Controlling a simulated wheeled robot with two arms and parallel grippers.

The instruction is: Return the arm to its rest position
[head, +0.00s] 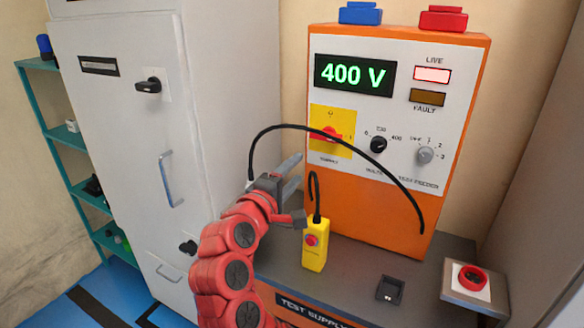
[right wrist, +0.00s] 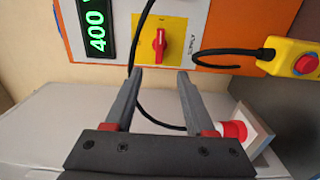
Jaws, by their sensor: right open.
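My right arm (head: 232,262), red with dark joint caps, reaches up from the bottom of the head view. Its gripper (head: 296,173) is in front of the orange test supply cabinet (head: 377,215), left of and below the red rotary switch (head: 331,134). In the right wrist view the two grey fingers (right wrist: 160,76) are apart with nothing held between them. The switch also shows in the right wrist view (right wrist: 159,42), on its yellow plate beyond the fingertips. My left gripper is not in view.
A yellow pendant (head: 315,247) with a red button stands on the dark bench, close to the gripper. A black cable (head: 345,137) arcs across the panel. A red stop button (head: 472,278) is at the right. A grey cabinet (head: 140,110) and teal shelf (head: 75,185) are left. The display reads 400 V.

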